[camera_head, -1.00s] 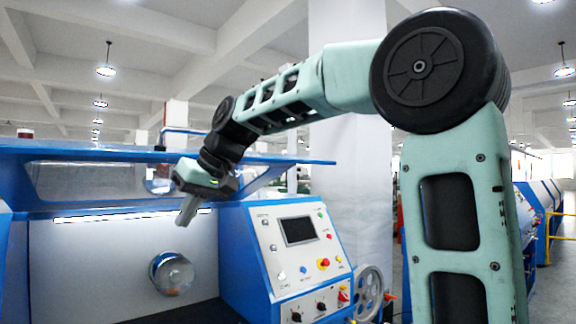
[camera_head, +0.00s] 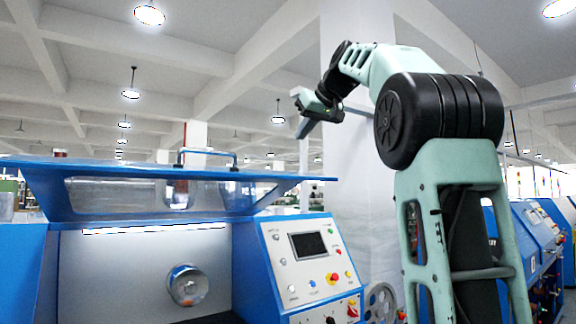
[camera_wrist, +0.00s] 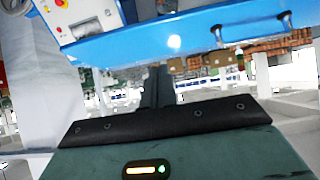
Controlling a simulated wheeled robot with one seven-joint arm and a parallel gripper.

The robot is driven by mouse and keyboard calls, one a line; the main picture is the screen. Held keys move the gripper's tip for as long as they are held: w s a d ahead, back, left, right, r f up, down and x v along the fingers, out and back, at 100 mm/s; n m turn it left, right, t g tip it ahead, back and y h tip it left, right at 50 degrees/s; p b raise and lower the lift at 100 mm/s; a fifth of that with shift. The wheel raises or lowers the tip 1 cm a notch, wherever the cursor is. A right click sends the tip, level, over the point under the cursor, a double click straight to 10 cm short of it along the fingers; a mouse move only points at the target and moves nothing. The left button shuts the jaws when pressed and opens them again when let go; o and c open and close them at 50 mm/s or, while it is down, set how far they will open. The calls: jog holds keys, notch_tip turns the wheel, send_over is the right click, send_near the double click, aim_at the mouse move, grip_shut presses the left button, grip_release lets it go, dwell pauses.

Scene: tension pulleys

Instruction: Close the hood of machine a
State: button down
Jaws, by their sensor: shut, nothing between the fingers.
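Machine a is the blue machine at the left in the head view. Its blue hood (camera_head: 270,178), with clear windows, stands raised above the work bay (camera_head: 130,270). A bar handle (camera_head: 207,153) sits on the hood's upper side. My gripper (camera_head: 303,128) is shut and empty, in the air above and to the right of the handle, apart from the hood. In the wrist view my gripper's fingers (camera_wrist: 157,88) point toward the blue hood (camera_wrist: 190,38), and the handle (camera_wrist: 250,27) shows at upper right.
A control panel (camera_head: 310,255) with a screen and buttons is at the right of the bay. A round metal part (camera_head: 187,285) sits on the bay's back wall. A white pillar (camera_head: 355,190) stands behind my arm. More blue machines (camera_head: 540,235) stand at the right.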

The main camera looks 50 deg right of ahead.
jog(key=w+d+f+p, duration=0.1)
jog(key=w+f+p, duration=0.1)
jog(key=w+f, duration=0.5)
jog(key=shift+d+f, duration=0.3)
jog(key=shift+f, duration=0.45)
jog(key=shift+f, duration=0.1)
